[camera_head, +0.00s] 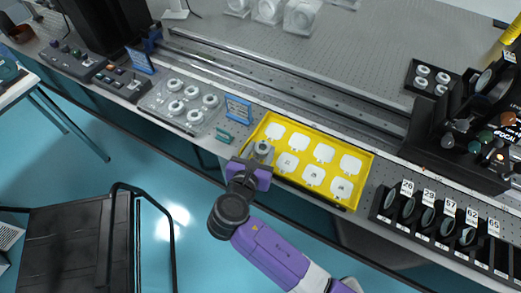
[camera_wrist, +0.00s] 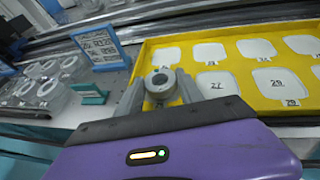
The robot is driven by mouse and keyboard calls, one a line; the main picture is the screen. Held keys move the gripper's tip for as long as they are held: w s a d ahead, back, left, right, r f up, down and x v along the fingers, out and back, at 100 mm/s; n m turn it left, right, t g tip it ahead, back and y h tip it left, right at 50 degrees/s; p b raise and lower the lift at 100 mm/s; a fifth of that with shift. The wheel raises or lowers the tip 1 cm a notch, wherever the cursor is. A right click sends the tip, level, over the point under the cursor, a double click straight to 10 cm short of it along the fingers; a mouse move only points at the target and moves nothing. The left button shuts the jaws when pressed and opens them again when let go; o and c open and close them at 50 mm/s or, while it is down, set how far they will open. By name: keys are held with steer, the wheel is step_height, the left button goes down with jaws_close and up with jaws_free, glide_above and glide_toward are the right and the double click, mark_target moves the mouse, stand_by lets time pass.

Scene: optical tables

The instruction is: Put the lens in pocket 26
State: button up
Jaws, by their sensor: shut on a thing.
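My gripper (camera_wrist: 160,90) is shut on a small grey ring-shaped lens (camera_wrist: 161,80), held between the two fingers. The lens also shows in the head view (camera_head: 262,147), at the front left corner of the yellow tray (camera_head: 366,164). The tray (camera_wrist: 143,62) has two rows of white pockets with numbers. In the wrist view, the lens covers most of the front-left pocket, and its number is hidden. The pocket to its right (camera_wrist: 217,86) seems to read 27. I cannot tell whether the lens touches the tray.
A clear plate with several ring mounts (camera_head: 182,103) and a blue sign (camera_head: 238,108) stand left of the tray. A small green block (camera_head: 224,136) is near the table edge. A black rack of numbered lenses (camera_head: 441,224) stands at the right. Rails run behind the tray.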

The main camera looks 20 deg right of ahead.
steer(key=shift+f, duration=0.1)
steer(key=o, duration=1.1)
steer(key=shift+a+r, duration=0.1)
steer(key=shift+r, duration=0.1)
steer(key=v, duration=1.2)
